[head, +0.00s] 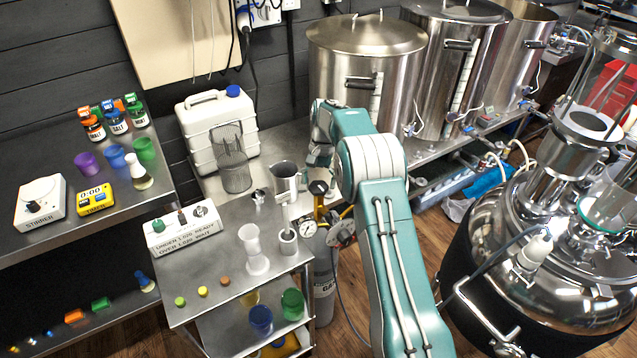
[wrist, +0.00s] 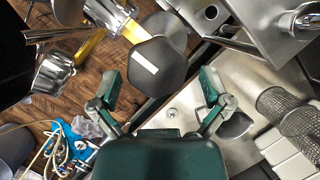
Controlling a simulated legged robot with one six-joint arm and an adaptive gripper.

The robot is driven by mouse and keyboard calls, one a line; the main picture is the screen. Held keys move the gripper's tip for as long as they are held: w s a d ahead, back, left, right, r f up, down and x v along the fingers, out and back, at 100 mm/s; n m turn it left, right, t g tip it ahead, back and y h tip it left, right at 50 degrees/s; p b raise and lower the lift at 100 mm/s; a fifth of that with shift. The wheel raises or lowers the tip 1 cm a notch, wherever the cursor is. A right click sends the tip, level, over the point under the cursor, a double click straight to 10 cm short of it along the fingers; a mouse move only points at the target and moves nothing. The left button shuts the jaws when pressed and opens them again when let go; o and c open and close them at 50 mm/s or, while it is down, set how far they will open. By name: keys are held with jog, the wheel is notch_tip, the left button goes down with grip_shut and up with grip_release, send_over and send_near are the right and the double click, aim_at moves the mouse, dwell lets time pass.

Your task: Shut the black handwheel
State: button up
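The black handwheel (head: 318,188) sits at the top of the valve on the grey gas cylinder (head: 325,268), beside the cart. In the wrist view the handwheel (wrist: 157,66) is a dark many-sided disc with a white mark on its face. My gripper (wrist: 160,88) is open, its two green fingers wide apart. The handwheel shows in the gap between and beyond the fingertips, with nothing held. Whether the fingers touch it I cannot tell. In the head view my gripper (head: 318,160) is partly hidden by my arm, just behind the handwheel.
A round gauge (head: 307,228) and metal fittings (head: 342,232) crowd the valve. Steel kettles (head: 365,65) line the back. A large steel vessel (head: 560,260) stands at right.

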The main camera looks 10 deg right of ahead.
jog(key=v, duration=0.7)
jog(key=shift+w, duration=0.15)
jog(key=shift+d+r, duration=0.1)
jog(key=shift+r, duration=0.1)
dwell(0.4)
jog(key=s+a+r+n+t+h, duration=0.1)
jog(key=s+r+n+t, duration=0.3)
jog(key=s+r, duration=1.45)
jog(key=s+f+t, duration=0.1)
jog(key=s+t, duration=0.1)
jog(key=s, duration=0.8)
jog(key=s+f+n+t+h, duration=0.1)
jog(key=s+t, duration=0.2)
jog(key=s, duration=0.8)
jog(key=shift+s+a+f+n, duration=0.25)
jog(key=shift+a+f+n, duration=0.05)
jog(key=shift+a+f, duration=0.1)
